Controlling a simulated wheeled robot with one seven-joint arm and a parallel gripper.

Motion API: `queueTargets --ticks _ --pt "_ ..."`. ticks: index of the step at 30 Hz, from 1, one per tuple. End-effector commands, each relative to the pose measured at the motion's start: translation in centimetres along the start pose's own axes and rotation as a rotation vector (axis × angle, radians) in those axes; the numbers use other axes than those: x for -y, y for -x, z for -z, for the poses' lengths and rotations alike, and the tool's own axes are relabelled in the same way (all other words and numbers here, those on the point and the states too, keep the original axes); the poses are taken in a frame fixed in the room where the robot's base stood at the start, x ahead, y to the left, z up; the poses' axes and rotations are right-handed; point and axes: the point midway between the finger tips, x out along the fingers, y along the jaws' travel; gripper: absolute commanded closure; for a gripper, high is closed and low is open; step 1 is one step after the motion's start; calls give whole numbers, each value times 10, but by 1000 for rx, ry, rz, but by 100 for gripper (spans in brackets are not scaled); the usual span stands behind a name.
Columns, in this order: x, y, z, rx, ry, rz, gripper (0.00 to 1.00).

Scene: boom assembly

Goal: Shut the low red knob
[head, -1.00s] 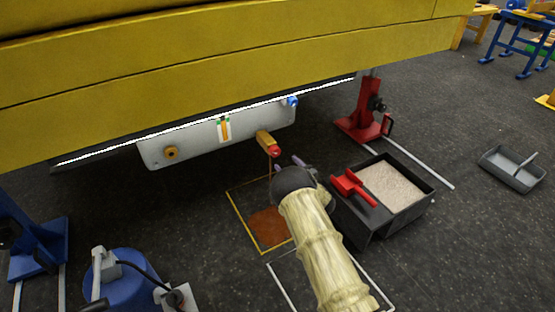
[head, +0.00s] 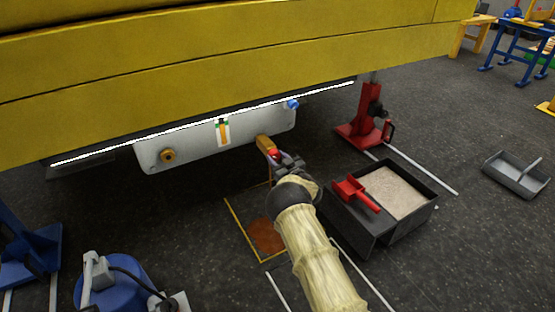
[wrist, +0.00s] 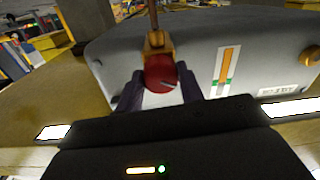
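The low red knob (head: 274,154) sits at the end of a yellow-brown valve fitting (head: 264,143) low on the white tank (head: 200,148) under the yellow boom. In the wrist view the knob (wrist: 160,73) is round and red with a pale line on its face. My gripper (head: 284,160) is at the knob in the head view. In the wrist view its two dark fingers (wrist: 160,88) stand apart, one on each side of the knob. I cannot tell whether they touch it. A thin brown stream (wrist: 153,15) shows at the fitting.
A rust-brown patch (head: 266,236) lies in a yellow-outlined square on the floor below. A black bin of pale grit (head: 395,190) with a red scoop (head: 355,192) stands to the right. A red jack stand (head: 368,125) is behind it. The yellow boom (head: 220,80) hangs low overhead.

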Motion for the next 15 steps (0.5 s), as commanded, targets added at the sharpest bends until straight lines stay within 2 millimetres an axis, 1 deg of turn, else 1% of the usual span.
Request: queueTargets --ticks 1,3,10,15 --pt "0 0 0 0 0 0 74" --pt "0 0 0 0 0 0 85" --pt "0 0 0 0 9 1 85" --pt "0 0 1 1 46 0 85"
